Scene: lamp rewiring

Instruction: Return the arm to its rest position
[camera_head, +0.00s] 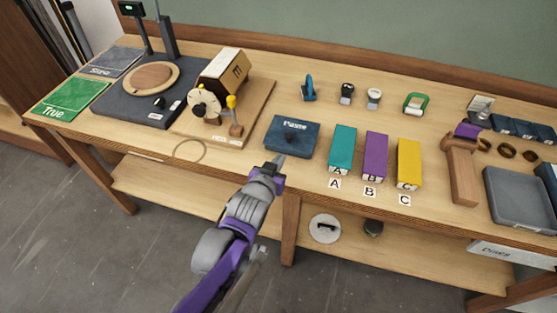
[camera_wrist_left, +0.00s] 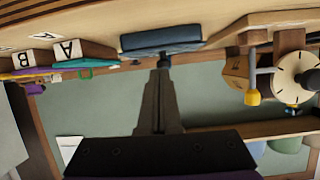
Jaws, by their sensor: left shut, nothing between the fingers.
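My left arm reaches up from the bottom of the head view. Its gripper (camera_head: 277,162) is shut and empty, at the front edge of the workbench (camera_head: 235,160), just in front of the blue box with a dark knob (camera_head: 292,136). In the left wrist view the shut fingers (camera_wrist_left: 163,65) point at the blue box (camera_wrist_left: 160,38), which appears upside down there. Whether the fingertips touch it I cannot tell. My right gripper is not in view.
Teal (camera_head: 342,148), purple (camera_head: 375,154) and yellow (camera_head: 408,162) blocks stand right of the gripper. A wooden stand with a dial (camera_head: 204,103) is to the left. A wooden post (camera_head: 461,170) and a grey tray (camera_head: 517,197) stand far right. The floor in front is clear.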

